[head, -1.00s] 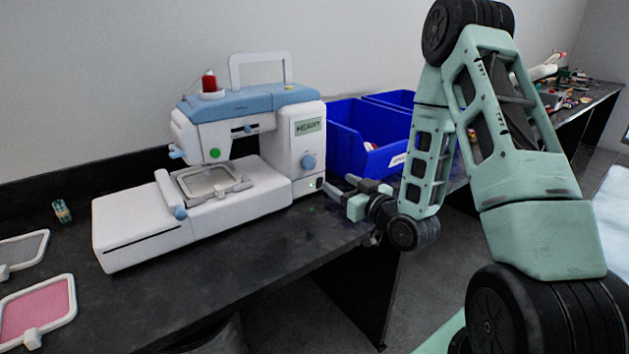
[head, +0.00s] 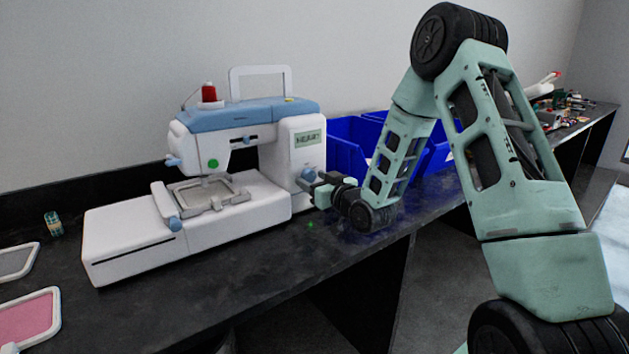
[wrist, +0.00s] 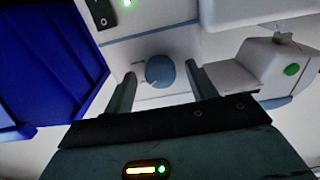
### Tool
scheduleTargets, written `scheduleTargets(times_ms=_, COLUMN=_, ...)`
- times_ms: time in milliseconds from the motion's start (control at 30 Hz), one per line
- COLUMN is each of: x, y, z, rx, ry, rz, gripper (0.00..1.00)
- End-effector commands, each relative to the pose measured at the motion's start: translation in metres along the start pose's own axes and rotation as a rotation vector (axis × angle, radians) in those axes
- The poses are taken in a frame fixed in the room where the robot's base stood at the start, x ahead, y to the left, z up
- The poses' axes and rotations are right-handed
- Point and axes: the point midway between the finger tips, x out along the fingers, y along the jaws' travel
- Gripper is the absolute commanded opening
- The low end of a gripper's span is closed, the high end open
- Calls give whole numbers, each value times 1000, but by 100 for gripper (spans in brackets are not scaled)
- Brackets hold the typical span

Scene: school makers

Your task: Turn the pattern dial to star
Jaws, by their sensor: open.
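The white and blue embroidery machine (head: 240,204) stands on the dark table, and its small screen (head: 308,139) reads HEART. The blue round pattern dial (head: 308,174) is on the machine's right front column, partly hidden behind my gripper (head: 312,188) in the head view. In the wrist view the dial (wrist: 160,71) lies ahead, between the two spread fingers of my gripper (wrist: 160,82). My gripper is open and empty, with its fingers pointing at the dial. I cannot tell whether either finger touches it.
Blue bins (head: 345,148) stand right of the machine, close behind my arm; one also fills the left of the wrist view (wrist: 45,60). An embroidery hoop (head: 208,192) is on the machine's bed. A pink hoop (head: 25,318) lies at the table's left. The table front is clear.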

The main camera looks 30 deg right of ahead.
Motion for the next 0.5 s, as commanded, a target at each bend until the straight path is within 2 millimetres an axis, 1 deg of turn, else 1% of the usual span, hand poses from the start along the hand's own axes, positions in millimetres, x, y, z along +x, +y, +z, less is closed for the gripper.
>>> scheduleTargets(times_ms=267, x=1, y=0, z=0, rx=0, ry=-1, rz=0, gripper=57)
scheduleTargets(times_ms=300, x=1, y=0, z=0, rx=0, ry=-1, rz=0, gripper=46)
scheduleTargets(times_ms=367, x=1, y=0, z=0, rx=0, ry=-1, rz=0, gripper=29)
scheduleTargets(times_ms=400, x=1, y=0, z=0, rx=0, ry=-1, rz=0, gripper=18)
scheduleTargets(times_ms=433, x=1, y=0, z=0, rx=0, ry=-1, rz=0, gripper=12)
scheduleTargets(times_ms=500, x=1, y=0, z=0, rx=0, ry=-1, rz=0, gripper=12)
